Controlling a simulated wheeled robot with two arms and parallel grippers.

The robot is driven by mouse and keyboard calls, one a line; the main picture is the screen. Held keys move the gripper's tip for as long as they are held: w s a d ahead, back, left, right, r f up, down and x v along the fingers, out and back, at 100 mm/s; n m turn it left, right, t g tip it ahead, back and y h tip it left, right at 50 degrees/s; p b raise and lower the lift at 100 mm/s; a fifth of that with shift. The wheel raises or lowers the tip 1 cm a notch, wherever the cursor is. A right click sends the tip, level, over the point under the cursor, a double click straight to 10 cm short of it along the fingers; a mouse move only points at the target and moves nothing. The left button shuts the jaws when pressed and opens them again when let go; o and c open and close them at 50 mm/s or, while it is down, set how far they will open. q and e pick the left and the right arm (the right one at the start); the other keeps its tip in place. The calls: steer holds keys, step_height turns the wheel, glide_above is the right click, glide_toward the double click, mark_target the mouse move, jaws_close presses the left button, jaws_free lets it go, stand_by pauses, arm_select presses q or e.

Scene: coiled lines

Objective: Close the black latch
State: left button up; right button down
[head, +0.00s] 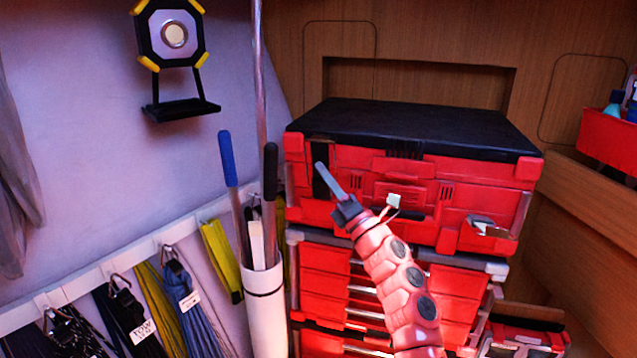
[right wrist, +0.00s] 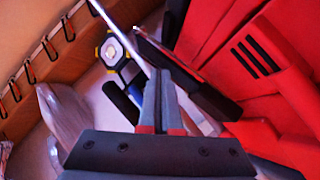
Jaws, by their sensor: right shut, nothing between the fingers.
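The red toolbox (head: 430,170) with a black lid stands on top of a stack of red cases. The black latch (head: 319,186) is a dark strip at the left of its front, partly hidden behind my right gripper. In the right wrist view the black latch (right wrist: 195,80) is a long dark bar beside the red front, seen at a slant; I cannot tell how far it stands off. My right gripper (head: 320,166) is shut and empty, its fingers in front of the latch. In the right wrist view its fingertips (right wrist: 162,76) appear just beside the latch; contact is unclear. My left gripper is out of view.
A white tube (head: 265,305) holding blue- and black-handled rods stands close left of the toolbox. Coiled lines (head: 185,300) hang from a rail on the left wall. A yellow-cornered lamp (head: 172,35) hangs above. A wooden panel (head: 580,210) closes off the right.

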steer(key=shift+s, duration=0.15)
steer(key=b+v, duration=0.4)
steer(key=v, duration=0.3)
steer(key=shift+s+f, duration=0.1)
steer(key=shift+s, duration=0.05)
stand_by(0.4)
